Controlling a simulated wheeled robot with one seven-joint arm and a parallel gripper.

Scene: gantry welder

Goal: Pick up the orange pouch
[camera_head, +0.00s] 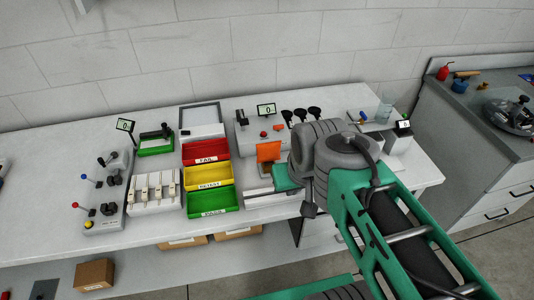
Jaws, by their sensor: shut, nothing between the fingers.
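The orange pouch (268,151) stands upright on the white bench, right of the coloured bins and just left of my arm's grey wrist. Its lower part is partly covered by a dark piece in front of it. My gripper (280,178) shows as a green part at the end of my arm, just below and in front of the pouch. It is shut and empty. Its fingertips are small and hard to make out. I cannot tell whether it touches the pouch.
Red (206,152), yellow (208,177) and green (212,201) bins stand left of the pouch. A white rack (156,192) and a lever panel (104,196) are farther left. Black upright tools (300,114) and a small display (266,110) stand behind. The bench's front left is clear.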

